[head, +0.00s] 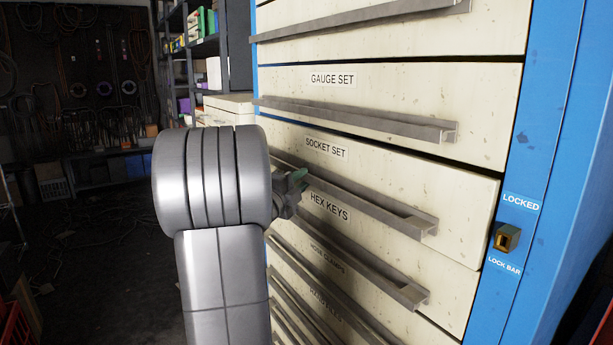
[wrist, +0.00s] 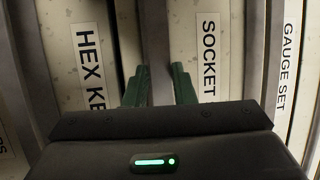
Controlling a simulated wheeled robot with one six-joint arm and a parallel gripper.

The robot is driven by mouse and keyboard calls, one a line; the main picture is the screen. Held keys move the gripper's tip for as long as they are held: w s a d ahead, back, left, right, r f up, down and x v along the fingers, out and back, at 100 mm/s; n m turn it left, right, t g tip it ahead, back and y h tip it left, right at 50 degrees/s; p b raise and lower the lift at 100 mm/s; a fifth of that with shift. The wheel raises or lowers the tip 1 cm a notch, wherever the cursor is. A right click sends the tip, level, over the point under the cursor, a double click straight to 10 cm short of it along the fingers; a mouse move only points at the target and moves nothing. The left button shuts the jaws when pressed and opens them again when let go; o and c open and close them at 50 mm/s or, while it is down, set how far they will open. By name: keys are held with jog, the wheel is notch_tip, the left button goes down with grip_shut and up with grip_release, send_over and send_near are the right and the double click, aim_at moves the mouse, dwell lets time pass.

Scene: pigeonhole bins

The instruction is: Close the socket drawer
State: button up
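The socket drawer (head: 400,180), a cream front labelled SOCKET SET, stands out a little from the cabinet, with a dark gap along its top edge. Its long grey handle (head: 385,212) runs below the label. My gripper (head: 291,187) is at the left part of this handle, partly hidden by my arm. The rest of the SOCKET SET label is hidden in that view.
The GAUGE SET drawer (head: 400,95) is above and the HEX KEYS drawer (head: 345,225) below, each with a protruding handle. A brass lock piece (head: 507,238) sits on the blue frame between LOCKED and LOCK BAR labels. Dark open floor (head: 100,250) lies left.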

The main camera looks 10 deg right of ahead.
jog(key=shift+x, duration=1.45)
jog(key=shift+c, duration=0.4)
grip_shut()
jog(key=shift+w+d, duration=0.3)
jog(key=shift+d, duration=0.55)
jog(key=shift+o, duration=0.4)
grip_release()
